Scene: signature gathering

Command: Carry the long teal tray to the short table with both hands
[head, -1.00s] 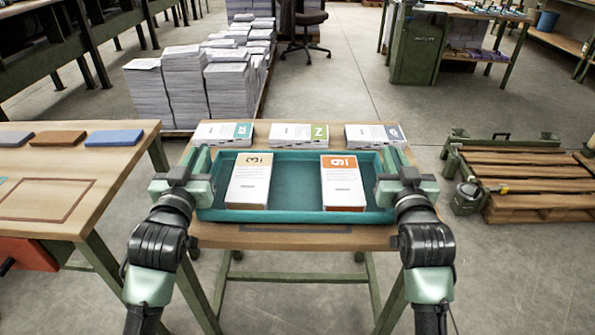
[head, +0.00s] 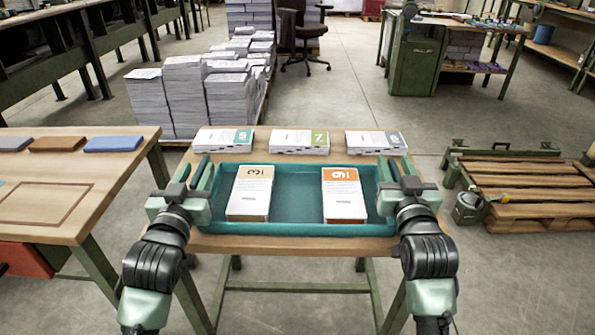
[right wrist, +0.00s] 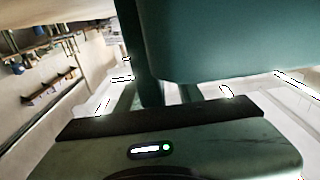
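The long teal tray (head: 300,229) lies level above the wooden table in front of me; I cannot tell whether it touches the top. It holds a booklet stack marked 3 (head: 250,193) at left and one marked 9 (head: 344,196) at right. My left gripper (head: 202,176) is at the tray's left end wall and my right gripper (head: 394,172) at its right end wall, both apparently shut on it. In the right wrist view the tray's teal underside or wall (right wrist: 235,40) fills the upper right, close beside a dark finger. The finger contacts are partly hidden.
The table (head: 262,142) bears three more booklet stacks along its far edge. Another wooden table (head: 100,180) with coloured blocks stands close at left. Paper piles (head: 185,95) stand behind.

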